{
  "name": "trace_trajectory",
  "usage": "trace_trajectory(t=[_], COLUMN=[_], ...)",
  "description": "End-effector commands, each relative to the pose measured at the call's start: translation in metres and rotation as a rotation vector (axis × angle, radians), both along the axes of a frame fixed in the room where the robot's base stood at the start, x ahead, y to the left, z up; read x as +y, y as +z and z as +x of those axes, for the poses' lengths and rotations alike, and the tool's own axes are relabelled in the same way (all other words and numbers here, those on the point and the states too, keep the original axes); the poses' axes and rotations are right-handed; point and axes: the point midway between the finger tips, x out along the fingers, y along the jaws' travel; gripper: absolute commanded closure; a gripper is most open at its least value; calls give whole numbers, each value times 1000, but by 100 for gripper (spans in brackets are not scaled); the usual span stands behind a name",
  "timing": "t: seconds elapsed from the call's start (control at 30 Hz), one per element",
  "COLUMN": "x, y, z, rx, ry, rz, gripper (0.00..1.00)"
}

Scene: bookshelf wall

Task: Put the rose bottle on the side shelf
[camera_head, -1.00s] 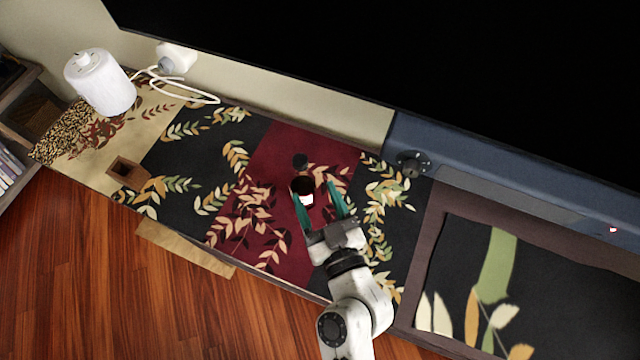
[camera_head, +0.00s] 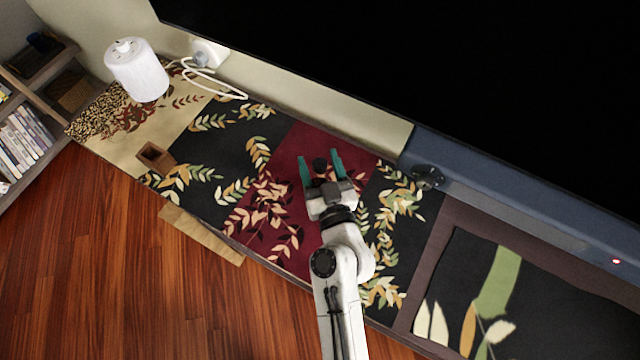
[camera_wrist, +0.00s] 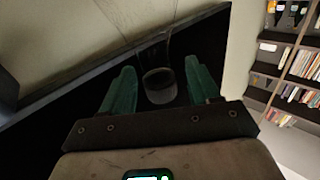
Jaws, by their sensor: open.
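A side shelf unit (camera_head: 55,72) stands at the far left.
A brown open box (camera_head: 155,156) and a white canister (camera_head: 137,70) with a cord stand on the left part of the runner (camera_head: 220,145). A big black screen (camera_head: 450,60) overhangs the back. Books (camera_head: 25,140) fill part of the shelf unit. Wooden floor lies in front.

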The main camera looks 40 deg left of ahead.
Motion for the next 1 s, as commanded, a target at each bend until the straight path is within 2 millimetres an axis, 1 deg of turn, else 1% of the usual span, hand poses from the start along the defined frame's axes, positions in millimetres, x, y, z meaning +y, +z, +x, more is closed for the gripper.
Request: trace_trajectory(t=[0.07, 0.7, 1.0], x=[0, -1, -1], y=[0, 0, 0], z=[0, 0, 0], rx=[0, 0, 0], ry=[0, 0, 0], rz=[0, 0, 0], gripper=[39, 100, 100])
